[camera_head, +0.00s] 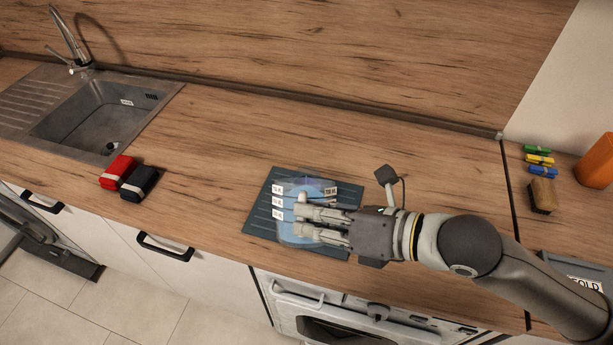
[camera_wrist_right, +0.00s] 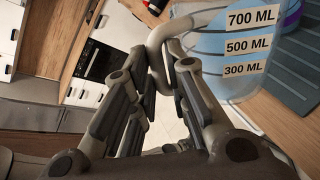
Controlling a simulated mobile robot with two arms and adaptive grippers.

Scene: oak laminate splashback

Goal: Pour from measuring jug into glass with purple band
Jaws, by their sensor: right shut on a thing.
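The clear measuring jug (camera_head: 290,238) with blue liquid is over the dark ribbed mat (camera_head: 262,226), roughly upright; I cannot tell whether it touches the mat. Its 700, 500 and 300 ML labels show in the right wrist view, where the jug (camera_wrist_right: 218,72) is at the upper right. My right gripper (camera_head: 299,222) is shut on the jug's handle, which shows between the fingers (camera_wrist_right: 168,68) in the wrist view. The glass with purple band (camera_wrist_right: 293,14) shows partly behind the jug there; in the head view it is mostly hidden by the jug. My left gripper is not in view.
A red packet (camera_head: 117,171) and a black one (camera_head: 139,184) lie near the sink (camera_head: 100,115). At the right are coloured clips (camera_head: 539,159), a brush (camera_head: 542,195) and an orange container (camera_head: 596,162).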

